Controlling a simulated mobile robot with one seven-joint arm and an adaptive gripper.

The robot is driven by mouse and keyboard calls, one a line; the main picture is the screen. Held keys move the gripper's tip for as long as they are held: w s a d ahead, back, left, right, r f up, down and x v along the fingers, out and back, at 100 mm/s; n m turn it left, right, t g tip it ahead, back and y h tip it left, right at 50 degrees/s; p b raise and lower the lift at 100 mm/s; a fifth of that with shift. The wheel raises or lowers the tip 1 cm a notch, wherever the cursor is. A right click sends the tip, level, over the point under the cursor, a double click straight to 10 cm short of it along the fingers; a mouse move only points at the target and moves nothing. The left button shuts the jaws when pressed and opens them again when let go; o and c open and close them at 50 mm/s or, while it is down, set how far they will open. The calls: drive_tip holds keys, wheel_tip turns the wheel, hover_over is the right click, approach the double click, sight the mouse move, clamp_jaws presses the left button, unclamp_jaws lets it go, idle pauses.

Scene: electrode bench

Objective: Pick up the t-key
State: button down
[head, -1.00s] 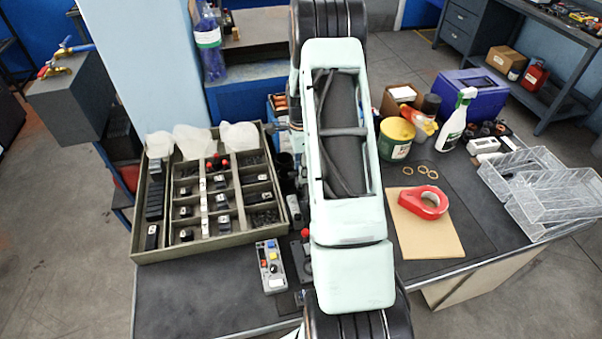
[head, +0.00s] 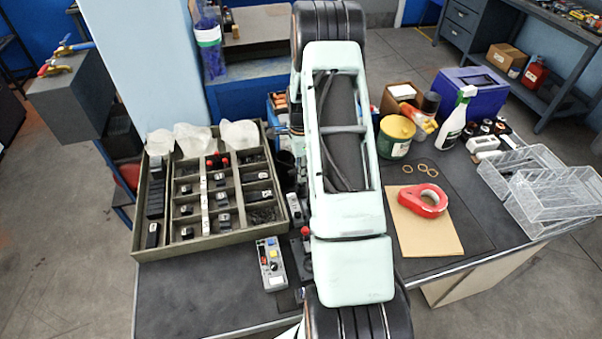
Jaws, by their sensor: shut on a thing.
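My pale green arm runs down the middle of the head view and covers the centre of the bench. My gripper is hidden behind it, so its fingers and anything between them do not show. I cannot make out a t-key anywhere in the visible part of the bench (head: 200,300).
A grey-green compartment tray (head: 200,246) with several small dark parts stands at the left. A control box (head: 270,264) lies in front of it. To the right are a red tape roll (head: 422,201) on a tan board (head: 428,238), a yellow-lidded can (head: 396,137), a spray bottle (head: 456,118) and clear baskets (head: 550,208).

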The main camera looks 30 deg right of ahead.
drive_tip(key=shift+r, duration=0.15)
drive_tip(key=shift+r+b, duration=0.4)
drive_tip(key=shift+r, duration=0.1)
drive_tip(key=s+a+r+b, duration=0.1)
drive_tip(key=s+a+r, duration=0.1)
drive_tip(key=s+r, duration=0.4)
drive_tip(key=s+a+r+b, duration=0.2)
drive_tip(key=s+a+r, duration=0.1)
drive_tip(key=s+r, duration=0.2)
drive_tip(key=shift+s+a+r, duration=0.25)
drive_tip(key=shift+s+r, duration=0.1)
drive_tip(key=shift+s, duration=0.6)
